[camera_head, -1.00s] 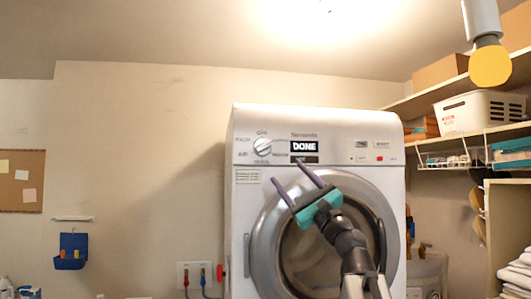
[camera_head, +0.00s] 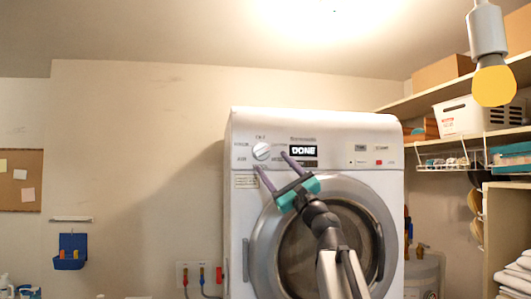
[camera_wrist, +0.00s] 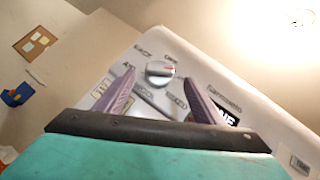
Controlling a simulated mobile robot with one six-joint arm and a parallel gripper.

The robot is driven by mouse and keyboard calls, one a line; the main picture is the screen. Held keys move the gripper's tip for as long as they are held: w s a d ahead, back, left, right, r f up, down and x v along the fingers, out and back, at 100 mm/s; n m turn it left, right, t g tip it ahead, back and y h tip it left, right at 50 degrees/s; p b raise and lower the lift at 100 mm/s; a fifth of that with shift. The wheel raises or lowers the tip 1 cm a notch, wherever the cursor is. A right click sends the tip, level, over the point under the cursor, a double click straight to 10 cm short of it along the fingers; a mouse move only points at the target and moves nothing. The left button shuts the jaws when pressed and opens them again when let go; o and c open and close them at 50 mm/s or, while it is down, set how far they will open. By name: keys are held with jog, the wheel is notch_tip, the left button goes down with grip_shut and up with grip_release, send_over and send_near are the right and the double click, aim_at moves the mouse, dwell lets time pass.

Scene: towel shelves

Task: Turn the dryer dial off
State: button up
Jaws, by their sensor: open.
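The white dryer (camera_head: 350,125) stands at the centre of the head view, with a round glass door (camera_head: 330,240). Its dial (camera_head: 262,151) is a round silver-white knob at the upper left of the panel, with printed labels around it. My gripper (camera_head: 270,161) has a teal body and two purple fingers. It is open and empty, just below and right of the dial; its fingers also show in the wrist view (camera_wrist: 158,77). The display (camera_head: 303,151) reads DONE.
Small buttons (camera_head: 378,162) sit on the panel's right. Shelves at right hold a white basket (camera_head: 463,115) and boxes. A yellow bulb (camera_head: 494,84) hangs at upper right.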

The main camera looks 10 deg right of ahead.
aim_at(264, 153)
jog(key=shift+p+x, duration=1)
jog(key=shift+x, duration=1.65)
jog(key=c, duration=0.9)
